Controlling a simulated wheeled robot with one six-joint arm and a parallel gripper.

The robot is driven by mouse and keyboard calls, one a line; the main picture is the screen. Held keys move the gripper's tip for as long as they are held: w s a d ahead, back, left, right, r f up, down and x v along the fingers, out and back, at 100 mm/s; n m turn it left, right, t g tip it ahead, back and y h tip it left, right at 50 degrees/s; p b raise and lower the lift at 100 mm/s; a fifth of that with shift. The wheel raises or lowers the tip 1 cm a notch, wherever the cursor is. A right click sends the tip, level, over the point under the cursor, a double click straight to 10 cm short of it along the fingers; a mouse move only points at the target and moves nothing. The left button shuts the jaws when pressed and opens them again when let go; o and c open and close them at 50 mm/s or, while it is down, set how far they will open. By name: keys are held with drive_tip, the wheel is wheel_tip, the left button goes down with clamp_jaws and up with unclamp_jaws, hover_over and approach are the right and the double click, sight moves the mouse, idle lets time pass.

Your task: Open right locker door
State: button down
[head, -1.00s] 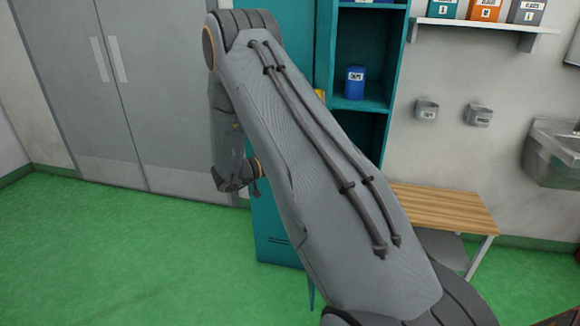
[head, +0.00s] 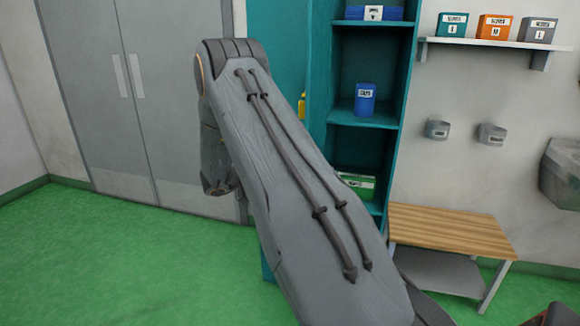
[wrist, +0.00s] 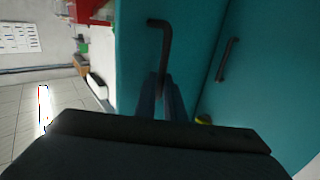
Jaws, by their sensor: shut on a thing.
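The teal locker (head: 318,70) stands behind my arm in the head view, with open shelves showing on its right side. In the wrist view, a teal door panel (wrist: 135,60) carries a dark bent handle (wrist: 163,40). My gripper (wrist: 161,85) is shut on the lower part of this handle. A second dark handle (wrist: 227,60) is on the teal panel (wrist: 270,60) to the right, apart from my fingers. In the head view my arm hides the gripper and much of the locker front.
A blue can (head: 365,100) and a green box (head: 357,184) sit on the locker shelves. A wooden-topped bench (head: 450,230) stands to the right. Grey double doors (head: 140,90) are at the left. Green floor (head: 120,260) is clear at the front left.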

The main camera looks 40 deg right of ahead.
drive_tip(key=c, duration=1.8)
unclamp_jaws()
drive_tip(key=shift+w+d, duration=0.1)
drive_tip(key=shift+d, duration=0.3)
drive_tip(key=shift+c, duration=0.2)
drive_tip(key=b+v, duration=0.1)
drive_tip(key=v, duration=0.7)
drive_tip(key=shift+a+b, duration=0.2)
drive_tip(key=shift+b, duration=0.2)
